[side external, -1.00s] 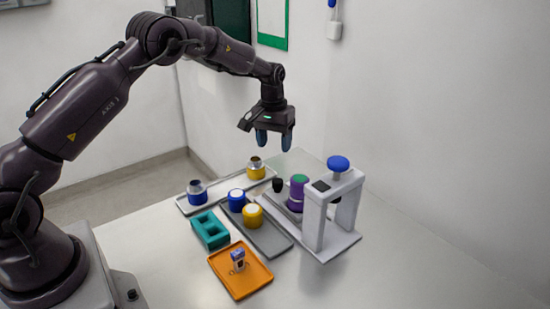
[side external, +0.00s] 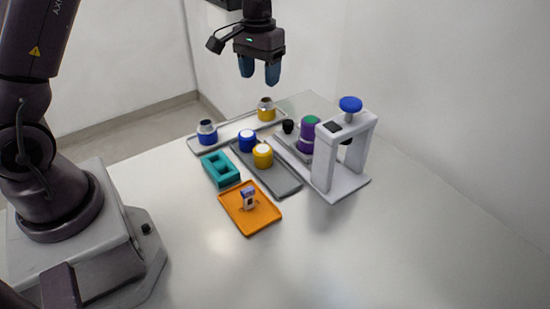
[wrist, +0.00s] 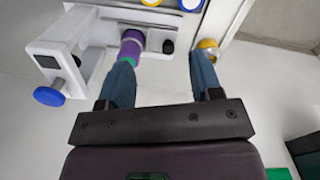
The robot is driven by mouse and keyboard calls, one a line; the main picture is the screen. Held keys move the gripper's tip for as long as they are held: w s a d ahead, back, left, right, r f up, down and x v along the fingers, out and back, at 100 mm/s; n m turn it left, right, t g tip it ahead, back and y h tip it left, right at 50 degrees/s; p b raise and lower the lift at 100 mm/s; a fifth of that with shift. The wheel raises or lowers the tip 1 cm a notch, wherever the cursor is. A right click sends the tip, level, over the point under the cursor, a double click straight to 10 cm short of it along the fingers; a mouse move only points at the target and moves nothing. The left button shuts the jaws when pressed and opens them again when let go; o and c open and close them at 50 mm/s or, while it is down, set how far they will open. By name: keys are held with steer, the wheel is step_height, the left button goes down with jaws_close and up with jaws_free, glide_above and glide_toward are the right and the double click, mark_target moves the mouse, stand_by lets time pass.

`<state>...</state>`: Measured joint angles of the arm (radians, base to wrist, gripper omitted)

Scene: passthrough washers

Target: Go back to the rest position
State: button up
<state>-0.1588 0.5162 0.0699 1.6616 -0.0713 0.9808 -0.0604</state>
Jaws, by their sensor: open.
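My gripper (side external: 259,80) hangs high above the table with its two blue fingers pointing down, apart and with nothing between them. In the wrist view my gripper (wrist: 165,85) also shows open and empty. Below it on the table stand the trays with the washer parts, well clear of the fingers. A purple cylinder with a green top (side external: 310,122) stands by the white press frame (side external: 362,150), which has a blue knob.
A pale tray (side external: 232,126) holds a blue and a yellow metal-necked piece. A grey tray (side external: 285,183) holds blue and yellow capped cylinders. The table's front right is clear.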

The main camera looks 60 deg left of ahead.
steer(key=s+d+r+m+t, duration=0.1)
steer(key=s+d+r+t, duration=0.1)
steer(key=s, duration=0.5)
steer(key=s+d+r+m+t, duration=0.1)
steer(key=s+d+r+t, duration=0.1)
steer(key=s+r, duration=0.5)
steer(key=s+d+r+m+t, duration=0.1)
steer(key=s+d+r, duration=0.3)
steer(key=s, duration=0.4)
steer(key=shift+s+d+r+m+t, duration=0.15)
steer(key=shift+s+d+m+t, duration=0.15)
steer(key=shift+s+t, duration=0.1)
